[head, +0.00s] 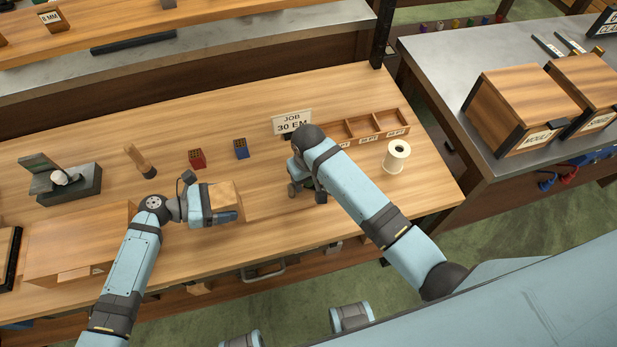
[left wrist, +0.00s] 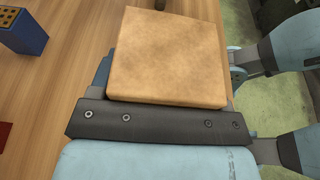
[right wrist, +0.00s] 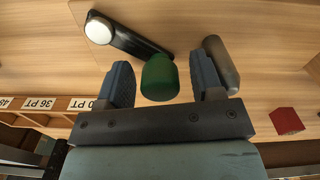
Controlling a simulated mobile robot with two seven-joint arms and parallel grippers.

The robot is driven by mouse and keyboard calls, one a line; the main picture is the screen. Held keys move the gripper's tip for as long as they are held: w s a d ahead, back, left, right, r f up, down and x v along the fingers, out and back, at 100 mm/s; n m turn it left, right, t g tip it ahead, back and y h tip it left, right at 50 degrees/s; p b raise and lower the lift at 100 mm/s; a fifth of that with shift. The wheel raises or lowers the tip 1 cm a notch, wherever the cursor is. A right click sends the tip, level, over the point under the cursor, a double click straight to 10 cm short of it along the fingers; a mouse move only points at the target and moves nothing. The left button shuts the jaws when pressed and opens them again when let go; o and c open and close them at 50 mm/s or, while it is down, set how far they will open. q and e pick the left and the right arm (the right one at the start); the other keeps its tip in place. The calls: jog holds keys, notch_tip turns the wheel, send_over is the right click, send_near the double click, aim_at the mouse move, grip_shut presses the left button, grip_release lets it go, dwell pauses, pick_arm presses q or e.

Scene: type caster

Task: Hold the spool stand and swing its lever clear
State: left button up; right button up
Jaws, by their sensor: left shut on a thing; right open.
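My left gripper (head: 228,212) is shut on a tan wooden block (head: 221,190), which fills the jaws in the left wrist view (left wrist: 168,55). The block is at the left end of a thin wooden base on the bench; I cannot tell whether they are joined. My right gripper (head: 306,190) is open and points down over the base's right part. In the right wrist view a green cylinder (right wrist: 159,77) shows between its fingers, with no clear contact. A black lever (right wrist: 135,42) with a white round end (right wrist: 98,28) lies beside it. A grey cylinder (right wrist: 221,64) is partly behind one finger.
A white spool (head: 397,154) stands on the bench at right, near the divided tray (head: 362,128) and the job sign (head: 291,122). Red (head: 197,158) and blue (head: 241,148) boxes stand behind my left gripper. The front bench edge is close.

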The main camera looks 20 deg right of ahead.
jog(key=c, duration=0.9)
jog(key=shift+o, duration=0.2)
jog(key=m, duration=0.1)
jog(key=w+d+m, duration=0.1)
jog(key=m, duration=0.2)
jog(key=shift+w+d+m, duration=0.3)
jog(key=shift+w+d, duration=0.05)
jog(key=o, duration=0.9)
jog(key=shift+c, duration=0.2)
notch_tip(320, 180, up, 12)
